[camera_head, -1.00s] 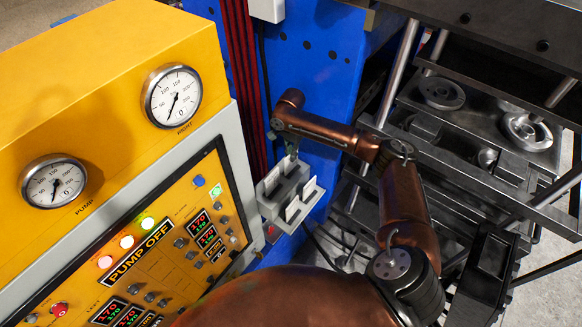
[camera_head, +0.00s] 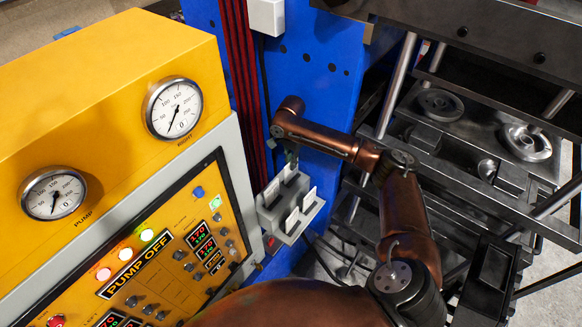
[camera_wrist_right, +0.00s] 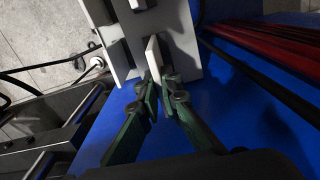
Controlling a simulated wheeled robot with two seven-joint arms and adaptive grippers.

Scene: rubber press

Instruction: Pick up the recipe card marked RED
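A grey card holder (camera_head: 290,232) is fixed low beside the blue press side and holds several pale cards upright in slots. No wording on the cards is readable, so I cannot tell which is marked RED. My right gripper (camera_head: 290,165) points down at the holder's back part. In the right wrist view its two green fingertips (camera_wrist_right: 160,84) stand close on either side of one pale card (camera_wrist_right: 153,58), which is still within the holder (camera_wrist_right: 180,30). Whether the fingers press on the card is unclear. My left gripper is not in view.
A yellow control cabinet (camera_head: 90,120) with gauges and a lit panel stands close left of the holder. Red cables (camera_head: 238,70) run down the blue press frame (camera_head: 310,80). Dark press platens and rods (camera_head: 470,150) fill the right.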

